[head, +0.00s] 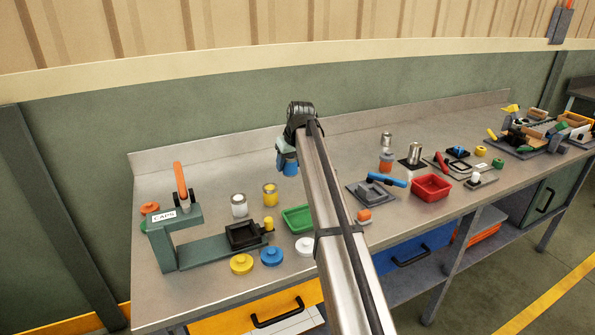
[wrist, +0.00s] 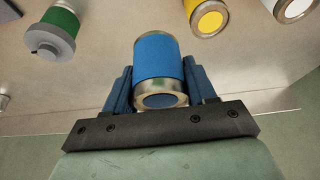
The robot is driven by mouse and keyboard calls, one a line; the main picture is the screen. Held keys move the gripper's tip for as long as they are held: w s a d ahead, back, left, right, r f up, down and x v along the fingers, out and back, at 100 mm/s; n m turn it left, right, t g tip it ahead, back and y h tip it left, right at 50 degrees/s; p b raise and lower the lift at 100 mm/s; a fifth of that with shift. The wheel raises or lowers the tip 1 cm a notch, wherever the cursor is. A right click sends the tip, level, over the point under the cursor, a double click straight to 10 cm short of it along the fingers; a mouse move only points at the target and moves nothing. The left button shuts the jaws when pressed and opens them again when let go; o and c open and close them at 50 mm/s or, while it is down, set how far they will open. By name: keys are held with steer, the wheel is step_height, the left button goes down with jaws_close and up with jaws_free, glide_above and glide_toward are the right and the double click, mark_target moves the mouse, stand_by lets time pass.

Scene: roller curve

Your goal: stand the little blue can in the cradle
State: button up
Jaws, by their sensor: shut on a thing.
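The little blue can (wrist: 157,60) is between the blue fingers of my gripper (wrist: 158,88) in the wrist view, with its silver rim near the palm. In the head view my gripper (head: 287,162) is above the back part of the bench, and the blue can is hard to tell apart from the blue fingers. My gripper is shut on the can and holds it clear of the bench. A black square holder (head: 233,237), which looks like the cradle, sits at the green CAPS stand (head: 178,245), to the left of and nearer than my gripper. It looks empty.
A white can (head: 239,206) and a yellow can (head: 270,195) stand behind the holder. A green tray (head: 297,219) is to its right. Yellow (head: 241,263), blue (head: 271,256) and white (head: 304,246) caps lie in front. The stand's orange handle (head: 180,184) rises high.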

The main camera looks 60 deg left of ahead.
steer(key=shift+n, duration=0.4)
steer(key=s, duration=0.6)
steer(key=shift+s+a+r, duration=0.3)
steer(key=shift+r, duration=0.05)
steer(key=s+d+n, duration=0.1)
steer(key=s+d, duration=0.3)
steer(key=s, duration=0.5)
steer(key=s+d+f+m, duration=0.1)
steer(key=s+d, duration=0.3)
steer(key=d, duration=0.5)
steer(key=shift+s+d+f+m, duration=0.2)
steer(key=shift+s+d+m, duration=0.15)
steer(key=shift+m, duration=0.15)
steer(key=shift+f, duration=2.45)
steer(key=shift+f, duration=0.85)
